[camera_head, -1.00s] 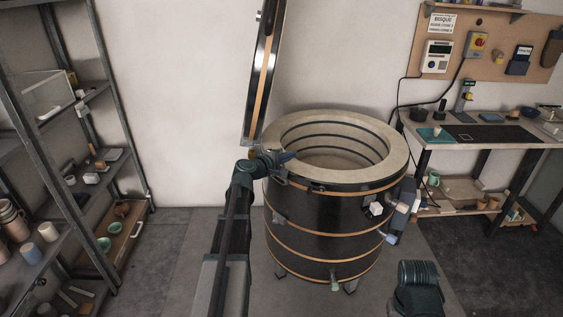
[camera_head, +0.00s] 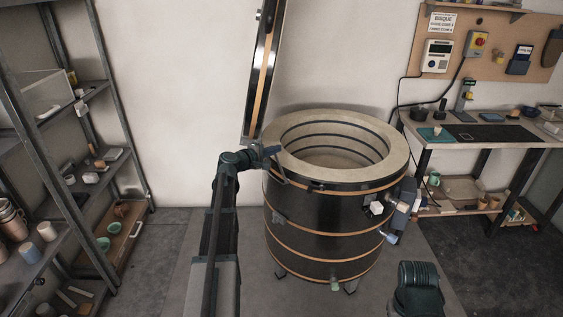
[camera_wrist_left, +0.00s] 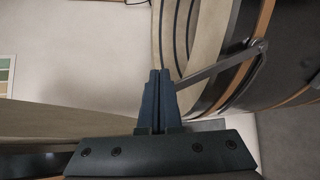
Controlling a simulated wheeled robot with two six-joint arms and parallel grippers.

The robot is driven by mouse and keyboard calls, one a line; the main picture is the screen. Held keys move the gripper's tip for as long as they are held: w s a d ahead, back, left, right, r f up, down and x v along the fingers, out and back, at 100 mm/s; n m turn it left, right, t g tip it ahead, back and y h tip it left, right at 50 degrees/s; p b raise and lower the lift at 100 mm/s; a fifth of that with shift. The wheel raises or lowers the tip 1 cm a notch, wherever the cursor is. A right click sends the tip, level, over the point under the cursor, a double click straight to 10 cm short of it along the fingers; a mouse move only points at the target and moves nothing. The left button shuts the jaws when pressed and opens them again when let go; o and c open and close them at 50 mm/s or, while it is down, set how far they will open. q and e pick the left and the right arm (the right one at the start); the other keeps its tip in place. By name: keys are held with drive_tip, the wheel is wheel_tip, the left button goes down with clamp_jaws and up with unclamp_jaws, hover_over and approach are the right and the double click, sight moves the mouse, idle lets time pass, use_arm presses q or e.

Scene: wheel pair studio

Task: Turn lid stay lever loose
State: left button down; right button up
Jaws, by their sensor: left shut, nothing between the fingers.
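The round black kiln (camera_head: 325,222) stands open, with its lid (camera_head: 262,75) raised nearly upright at its left. In the left wrist view, a flat grey metal stay bar (camera_wrist_left: 215,67) runs from a round pivot (camera_wrist_left: 258,46) on the kiln side towards my fingertips. My left gripper (camera_head: 277,151) is at the kiln's left rim beside the foot of the lid. Its fingers are shut together with nothing between them, and they also show in the left wrist view (camera_wrist_left: 160,74). The bar's near end passes behind the fingers, and I cannot tell if they touch.
A metal shelf (camera_head: 92,120) with pots stands at the left. A workbench (camera_head: 475,132) with tools stands at the right. A control box (camera_head: 403,197) juts from the kiln's right side. The floor (camera_head: 165,245) between shelf and kiln is clear.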

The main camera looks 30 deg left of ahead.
use_arm(q)
drive_tip(key=shift+w+a+f, duration=0.1)
drive_tip(key=shift+a, duration=0.55)
drive_tip(key=a, duration=0.1)
drive_tip(key=a+f+b, duration=0.2)
drive_tip(key=shift+w+a+f, duration=0.1)
drive_tip(key=shift+w+a, duration=0.1)
drive_tip(key=shift+w, duration=0.1)
